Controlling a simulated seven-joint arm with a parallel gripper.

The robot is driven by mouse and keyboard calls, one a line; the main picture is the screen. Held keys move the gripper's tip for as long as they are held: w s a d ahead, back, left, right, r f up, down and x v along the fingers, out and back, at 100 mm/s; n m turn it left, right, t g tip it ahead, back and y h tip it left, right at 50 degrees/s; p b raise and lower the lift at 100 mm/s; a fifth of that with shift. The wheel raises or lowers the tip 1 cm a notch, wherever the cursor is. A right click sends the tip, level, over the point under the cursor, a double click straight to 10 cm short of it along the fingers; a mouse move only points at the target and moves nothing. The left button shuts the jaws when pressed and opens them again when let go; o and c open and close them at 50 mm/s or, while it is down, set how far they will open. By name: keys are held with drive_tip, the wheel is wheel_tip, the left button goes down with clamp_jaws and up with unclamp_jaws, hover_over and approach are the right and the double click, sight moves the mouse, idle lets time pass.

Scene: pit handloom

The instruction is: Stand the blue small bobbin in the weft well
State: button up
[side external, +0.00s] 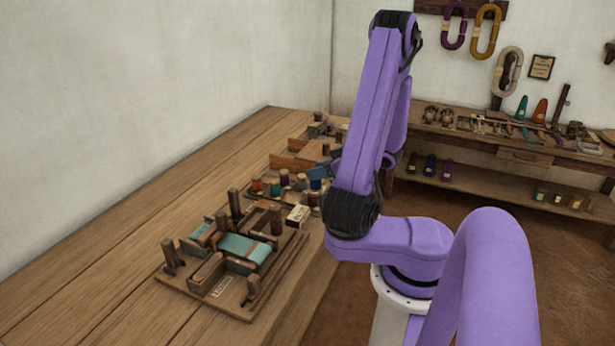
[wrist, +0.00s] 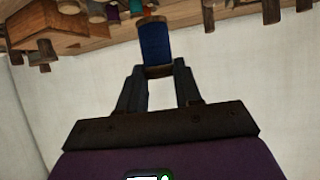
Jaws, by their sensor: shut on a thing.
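The blue small bobbin (wrist: 155,45) is in the wrist view, a blue cylinder with pale brownish ends. My gripper (wrist: 158,70) is shut on it, with one dark finger on each side of its near end. The bobbin's far end points toward the wooden pieces at the top of the picture. In the side external view my purple arm hides the gripper, and I cannot make out the held bobbin for certain. I cannot tell which of the wooden parts is the weft well.
Several coloured bobbins (side external: 274,187) stand mid-bench, close to my arm. A small loom (side external: 243,248) with teal cloth and upright pegs sits at the near end. A wooden block (wrist: 60,38) shows at upper left in the wrist view. The bench's left side (side external: 120,245) is clear.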

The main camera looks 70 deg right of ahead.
drive_tip(key=w+a+n+y, duration=0.4)
drive_tip(key=w+a+y, duration=0.1)
drive_tip(key=w+d+f, duration=0.2)
drive_tip(key=w+f, duration=0.1)
drive_tip(key=w, duration=0.1)
drive_tip(key=w+d+f, duration=0.2)
drive_tip(key=w+f, duration=0.1)
drive_tip(key=w, duration=0.1)
drive_tip(key=w+d+f, duration=0.2)
drive_tip(key=w+f, duration=0.1)
drive_tip(key=w, duration=0.1)
drive_tip(key=shift+d+f, duration=0.15)
drive_tip(key=shift+f, duration=0.05)
drive_tip(key=shift+w+d+f, duration=0.1)
drive_tip(key=shift+w+f, duration=0.1)
drive_tip(key=shift+f, duration=1.45)
drive_tip(key=shift+f, duration=0.15)
drive_tip(key=o, duration=1)
